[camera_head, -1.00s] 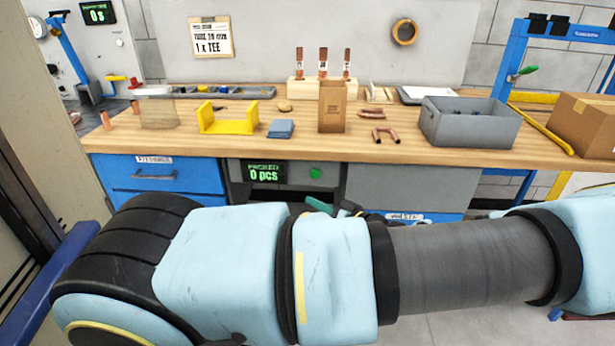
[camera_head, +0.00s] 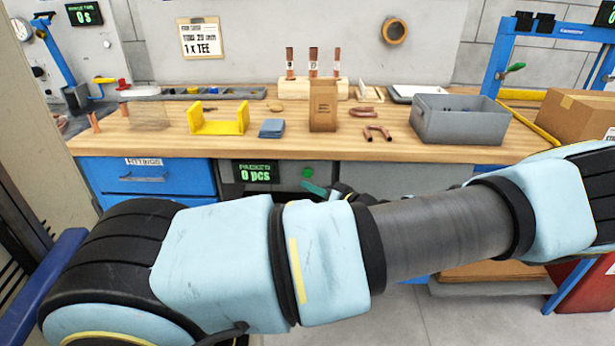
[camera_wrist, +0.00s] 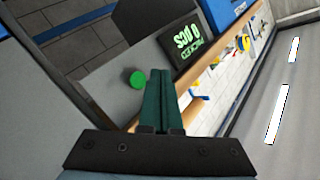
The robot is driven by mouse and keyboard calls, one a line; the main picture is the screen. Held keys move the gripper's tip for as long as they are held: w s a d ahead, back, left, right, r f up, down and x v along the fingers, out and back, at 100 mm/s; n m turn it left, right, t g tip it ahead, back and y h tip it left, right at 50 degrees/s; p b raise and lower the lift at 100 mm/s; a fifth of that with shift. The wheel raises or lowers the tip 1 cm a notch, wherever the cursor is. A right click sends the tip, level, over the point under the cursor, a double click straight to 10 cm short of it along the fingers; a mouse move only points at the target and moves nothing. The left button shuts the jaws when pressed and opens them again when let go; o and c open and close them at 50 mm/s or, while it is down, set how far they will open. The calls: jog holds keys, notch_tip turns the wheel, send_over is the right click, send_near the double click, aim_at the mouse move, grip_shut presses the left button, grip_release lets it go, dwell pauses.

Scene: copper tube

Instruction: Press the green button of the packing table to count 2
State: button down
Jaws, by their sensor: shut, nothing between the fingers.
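The packing table (camera_head: 375,180) stands ahead of me, with its wooden top above a grey front panel. The green button (camera_head: 307,173) is on that panel, right of a black display (camera_head: 256,172) that reads 0 pcs. In the wrist view the green button (camera_wrist: 137,80) shows just left of my fingertips, and the display (camera_wrist: 188,42) is to their upper right, turned on its side. My gripper (camera_wrist: 161,72) is shut and empty, with its green fingers together. In the head view my gripper (camera_head: 313,188) shows just below the button. I cannot tell whether they touch.
On the tabletop are a yellow holder (camera_head: 219,122), blue pads (camera_head: 271,128), a brown box (camera_head: 323,106), copper bends (camera_head: 378,133) and a grey bin (camera_head: 458,120). A blue drawer (camera_head: 148,177) is left of the display. My arm fills the lower head view.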

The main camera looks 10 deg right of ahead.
aim_at(303, 174)
jog(key=shift+w+d+b, duration=0.15)
jog(key=shift+w, duration=0.55)
jog(key=shift+w+d+b, duration=0.1)
jog(key=shift+w+b, duration=0.05)
jog(key=shift+w, duration=0.5)
dwell(1.1)
jog(key=shift+w, duration=0.4)
jog(key=shift+w+d+b, duration=0.15)
jog(key=shift+w+b, duration=0.35)
dwell(0.6)
jog(key=shift+s, duration=0.2)
jog(key=shift+s+a, duration=0.2)
jog(key=shift+s, duration=0.55)
jog(key=shift+s, duration=0.1)
jog(key=shift+s+a+p, duration=0.25)
jog(key=shift+s, duration=0.95)
jog(key=shift+s+a+p, duration=0.2)
jog(key=shift+s+p, duration=0.05)
jog(key=shift+s, duration=0.9)
dwell(0.6)
